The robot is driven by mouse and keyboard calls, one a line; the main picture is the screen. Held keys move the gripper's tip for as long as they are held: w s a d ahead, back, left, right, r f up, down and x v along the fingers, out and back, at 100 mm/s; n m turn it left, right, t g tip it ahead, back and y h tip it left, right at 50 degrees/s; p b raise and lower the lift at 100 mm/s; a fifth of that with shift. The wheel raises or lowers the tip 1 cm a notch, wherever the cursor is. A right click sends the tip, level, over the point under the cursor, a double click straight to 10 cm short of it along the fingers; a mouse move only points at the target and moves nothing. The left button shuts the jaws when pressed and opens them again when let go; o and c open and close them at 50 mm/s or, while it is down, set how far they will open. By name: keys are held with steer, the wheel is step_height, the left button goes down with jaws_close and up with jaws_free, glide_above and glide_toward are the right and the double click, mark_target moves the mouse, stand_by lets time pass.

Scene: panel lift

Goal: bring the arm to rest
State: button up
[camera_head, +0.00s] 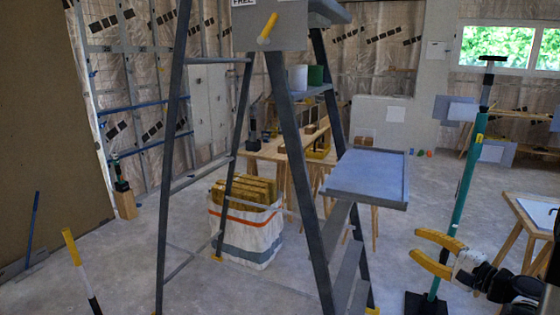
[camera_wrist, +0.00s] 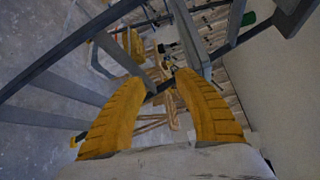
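My gripper (camera_head: 415,243) is at the lower right of the head view, with its two yellow fingers pointing left. Most of my arm is dark and cut off at the right edge of the head view.
A grey stepladder (camera_head: 290,120) with a tray (camera_head: 368,175) stands in the middle. A white bag (camera_head: 245,235) of yellow-brown pieces sits behind it. A wooden-legged table (camera_head: 535,215) is at the right. Floor between ladder and gripper looks clear.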

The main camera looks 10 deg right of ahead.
steer(key=s+a+n+g, duration=0.3)
steer(key=a+n+g, duration=0.3)
steer(key=a, duration=1.4)
steer(key=s+a+n+g+h, duration=0.1)
steer(key=s+a+n, duration=0.3)
steer(key=s, duration=0.4)
steer(key=s+a+n+g+h, duration=0.1)
steer(key=s+a+n+h, duration=0.3)
steer(key=s, duration=0.5)
steer(key=shift+s+a+f+n+g+h, duration=0.2)
steer(key=shift+a+f+n+g+h, duration=0.15)
steer(key=shift+n, duration=0.75)
